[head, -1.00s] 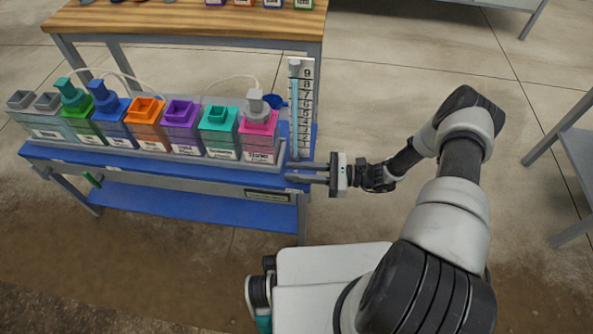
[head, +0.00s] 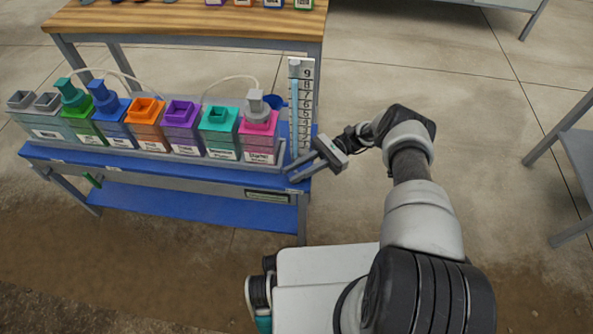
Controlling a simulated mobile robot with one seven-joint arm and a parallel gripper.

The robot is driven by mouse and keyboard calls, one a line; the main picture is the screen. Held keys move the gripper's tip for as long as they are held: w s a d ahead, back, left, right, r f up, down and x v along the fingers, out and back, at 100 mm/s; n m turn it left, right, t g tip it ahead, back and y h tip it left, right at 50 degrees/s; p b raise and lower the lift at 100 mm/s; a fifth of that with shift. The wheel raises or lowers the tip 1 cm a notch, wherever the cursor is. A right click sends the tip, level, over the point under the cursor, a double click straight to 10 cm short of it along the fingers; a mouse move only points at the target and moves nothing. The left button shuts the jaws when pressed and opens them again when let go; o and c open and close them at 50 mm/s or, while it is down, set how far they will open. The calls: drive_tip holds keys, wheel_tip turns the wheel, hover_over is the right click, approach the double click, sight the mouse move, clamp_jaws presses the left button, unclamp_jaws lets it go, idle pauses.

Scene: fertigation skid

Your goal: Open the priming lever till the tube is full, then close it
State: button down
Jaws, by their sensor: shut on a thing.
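The sight tube (head: 295,115) stands upright at the right end of the blue bench, against a white scale board (head: 308,95) with black numbers. Light blue shows inside the tube along much of its height, up to near the upper numbers; the exact level is too small to read. My gripper (head: 290,174) is at the foot of the tube, reaching in from the right with its fingers angled down to the left. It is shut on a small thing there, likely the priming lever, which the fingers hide.
A row of coloured containers (head: 182,128) stands along the bench left of the tube, the pink one (head: 258,130) nearest. A blue cup (head: 275,101) sits behind it. A green handle (head: 97,180) is at the bench's front left.

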drive_tip(key=shift+n+g+h, duration=0.4)
drive_tip(key=shift+n+g, duration=0.1)
drive_tip(key=shift+g, duration=0.2)
drive_tip(key=c, duration=1.7)
unclamp_jaws()
drive_tip(key=shift+t, duration=0.3)
